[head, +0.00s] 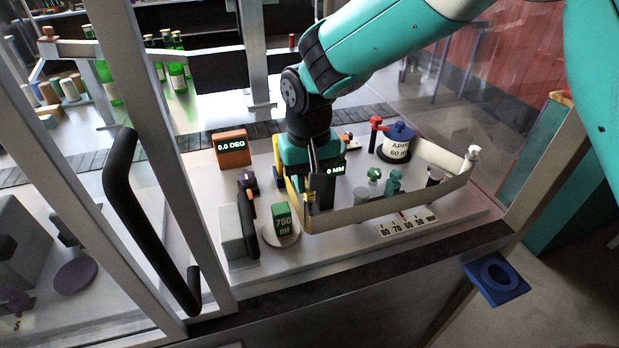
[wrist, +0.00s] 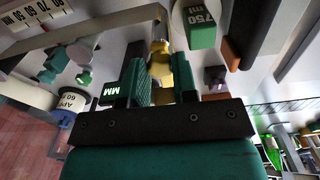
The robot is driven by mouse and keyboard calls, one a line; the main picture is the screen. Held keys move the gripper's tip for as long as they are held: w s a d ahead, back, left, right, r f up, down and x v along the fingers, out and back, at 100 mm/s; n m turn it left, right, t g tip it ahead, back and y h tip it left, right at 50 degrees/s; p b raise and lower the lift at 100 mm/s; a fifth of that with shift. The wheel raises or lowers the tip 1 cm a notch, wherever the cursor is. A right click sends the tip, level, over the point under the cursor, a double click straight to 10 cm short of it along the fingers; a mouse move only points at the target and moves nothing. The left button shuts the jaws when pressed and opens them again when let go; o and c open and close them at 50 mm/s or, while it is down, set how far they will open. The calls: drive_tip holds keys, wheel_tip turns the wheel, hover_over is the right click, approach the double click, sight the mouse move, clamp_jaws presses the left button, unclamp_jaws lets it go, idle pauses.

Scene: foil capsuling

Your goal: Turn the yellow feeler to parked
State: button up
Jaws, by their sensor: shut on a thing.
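The yellow feeler shows in the head view as a yellow upright (head: 278,160) at the left of my gripper, with a small yellow part low at the fingertips. In the wrist view its yellow piece (wrist: 160,66) sits between the fingers. My gripper (head: 312,196) points down at the light curved rail and is shut on the yellow feeler. In the wrist view my gripper (wrist: 160,78) has the yellow piece close against its fingers. My gripper and wrist hide much of the feeler's shape in the head view, and I cannot read its position mark.
A display reading 0.0 DEG (head: 231,147) stands left. The curved rail (head: 390,207) runs right, beside a number scale (head: 407,223). A 750 ml block (head: 282,222), small green knobs (head: 374,175), a red-handled part (head: 377,123) and a blue-lidded pot (head: 397,149) crowd the plate.

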drive_tip(key=shift+r, duration=0.1)
drive_tip(key=o, duration=0.9)
wheel_tip(320, 180, up, 17)
drive_tip(key=b, duration=0.3)
drive_tip(key=shift+r, duration=0.2)
